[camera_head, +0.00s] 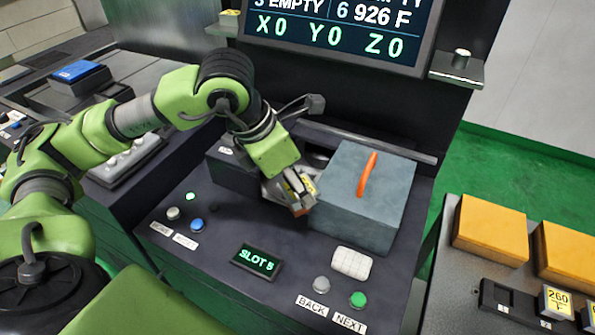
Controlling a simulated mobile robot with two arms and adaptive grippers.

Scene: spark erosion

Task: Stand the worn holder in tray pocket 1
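My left gripper (288,188) reaches in from the left and points down beside the grey box with an orange handle. It appears shut on a small holder with a yellow label (301,183) and a copper-coloured end (298,209). The label cannot be read, so wear does not show. The fingers are small and partly hidden. At the lower right is a tray (448,290) with a black pocket block (508,299) that looks empty. A holder labelled 260 (557,301) stands beside that pocket. Pocket numbers cannot be read. My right gripper is not in view.
The grey box (372,200) with its orange handle (367,174) stands right of my gripper. A panel with a SLOT 5 display (257,262) and buttons lies in front. Orange blocks (490,230) sit on the right tray. A screen (340,32) rises behind.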

